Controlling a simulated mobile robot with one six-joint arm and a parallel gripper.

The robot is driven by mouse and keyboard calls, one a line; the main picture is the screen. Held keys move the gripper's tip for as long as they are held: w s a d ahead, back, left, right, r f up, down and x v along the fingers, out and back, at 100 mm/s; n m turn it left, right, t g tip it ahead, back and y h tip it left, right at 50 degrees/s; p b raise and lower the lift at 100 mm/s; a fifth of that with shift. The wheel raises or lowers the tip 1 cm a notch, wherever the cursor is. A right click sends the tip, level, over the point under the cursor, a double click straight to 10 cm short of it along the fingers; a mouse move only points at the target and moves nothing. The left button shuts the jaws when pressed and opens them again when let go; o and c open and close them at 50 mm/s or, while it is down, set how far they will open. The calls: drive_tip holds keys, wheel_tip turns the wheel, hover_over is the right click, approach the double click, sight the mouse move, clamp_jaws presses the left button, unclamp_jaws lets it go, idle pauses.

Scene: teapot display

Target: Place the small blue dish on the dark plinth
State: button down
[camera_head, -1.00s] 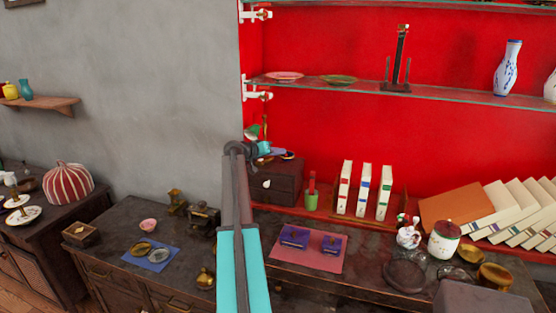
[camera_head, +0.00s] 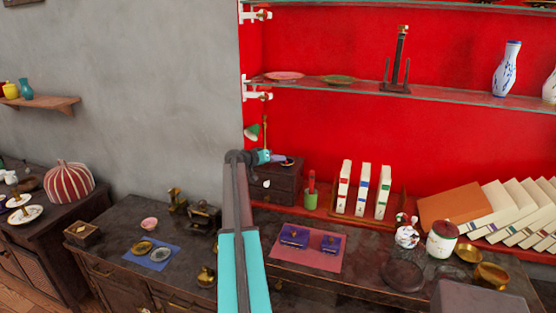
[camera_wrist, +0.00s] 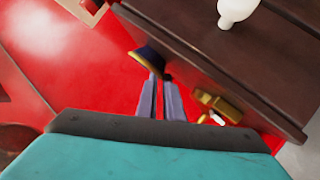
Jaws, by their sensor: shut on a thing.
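My gripper (camera_head: 274,157) is in the back corner of the counter, over a dark wooden box (camera_head: 284,184) with a white knob. This box seems to be the dark plinth. In the wrist view my gripper (camera_wrist: 160,95) has its fingers close together on a small dark blue dish (camera_wrist: 148,58) with a gold rim. The dish (camera_head: 288,162) shows small at the fingertips in the head view. It looks tilted in the wrist view. A broad dark wooden surface (camera_wrist: 205,50) lies close beside it; I cannot tell whether they touch.
A green-shaded lamp (camera_head: 252,131) stands behind my gripper. A green cup (camera_head: 310,200) and upright books (camera_head: 363,190) stand to the right. A glass shelf (camera_head: 440,94) hangs above. The pink mat (camera_head: 305,261) carries two blue boxes.

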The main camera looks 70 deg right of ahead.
drive_tip(key=shift+f, duration=0.1)
drive_tip(key=c, duration=1.9)
unclamp_jaws()
drive_tip(key=shift+o, duration=0.2)
drive_tip(key=shift+r, duration=0.2)
drive_tip(key=shift+w+a+r+b, duration=0.1)
drive_tip(key=shift+w+a+b, duration=0.2)
drive_tip(key=shift+a, duration=0.35)
drive_tip(key=b+v, duration=0.3)
drive_tip(key=v, duration=0.7)
drive_tip(key=shift+a, duration=0.3)
drive_tip(key=shift+w+r, duration=0.1)
drive_tip(key=shift+w, duration=0.05)
